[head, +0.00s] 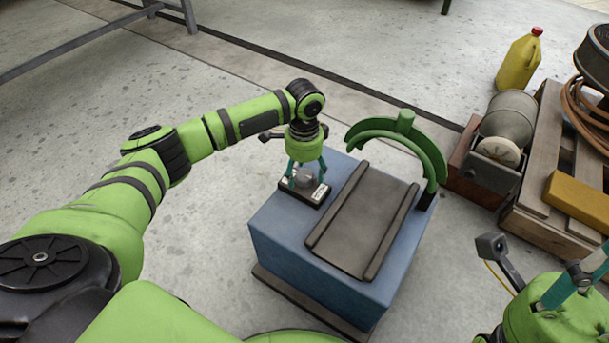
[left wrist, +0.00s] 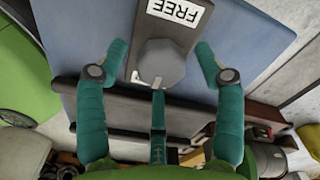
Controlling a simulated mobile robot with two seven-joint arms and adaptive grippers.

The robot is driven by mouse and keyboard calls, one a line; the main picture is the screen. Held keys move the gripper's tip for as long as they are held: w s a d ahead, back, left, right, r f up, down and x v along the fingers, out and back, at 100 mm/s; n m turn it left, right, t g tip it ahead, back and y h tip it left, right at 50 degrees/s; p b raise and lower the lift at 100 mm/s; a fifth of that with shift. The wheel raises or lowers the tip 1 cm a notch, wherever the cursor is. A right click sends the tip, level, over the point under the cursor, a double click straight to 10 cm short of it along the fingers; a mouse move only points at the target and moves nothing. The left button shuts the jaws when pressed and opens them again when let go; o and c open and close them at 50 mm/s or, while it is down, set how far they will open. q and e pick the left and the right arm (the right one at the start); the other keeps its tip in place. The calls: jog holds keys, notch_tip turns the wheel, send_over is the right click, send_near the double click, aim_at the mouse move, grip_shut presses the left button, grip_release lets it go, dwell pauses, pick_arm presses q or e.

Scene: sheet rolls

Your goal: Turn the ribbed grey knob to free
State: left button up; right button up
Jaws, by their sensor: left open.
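The ribbed grey knob (head: 303,175) sits on a dark plate (head: 311,199) at the back left of a blue block's top. In the left wrist view the faceted knob (left wrist: 161,62) shows beside a white label reading FREE (left wrist: 180,9). A small white mark (left wrist: 157,82) shows at the knob's edge away from that label. My left gripper (head: 306,181) points down over the knob. Its teal fingers are open around it, with gaps at both sides. My right gripper (head: 578,280) is partly in view at the lower right, away from the block; its opening is unclear.
The blue block (head: 305,255) carries a dark railed bed (head: 362,220) and a green arch (head: 398,128) right of the knob. A pallet (head: 550,225), a grey motor (head: 508,123) and a yellow jug (head: 519,61) stand at right.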

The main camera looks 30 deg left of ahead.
pick_arm(q)
jog(key=shift+f, duration=0.1)
jog(key=c, duration=1.2)
jog(key=shift+o, duration=0.2)
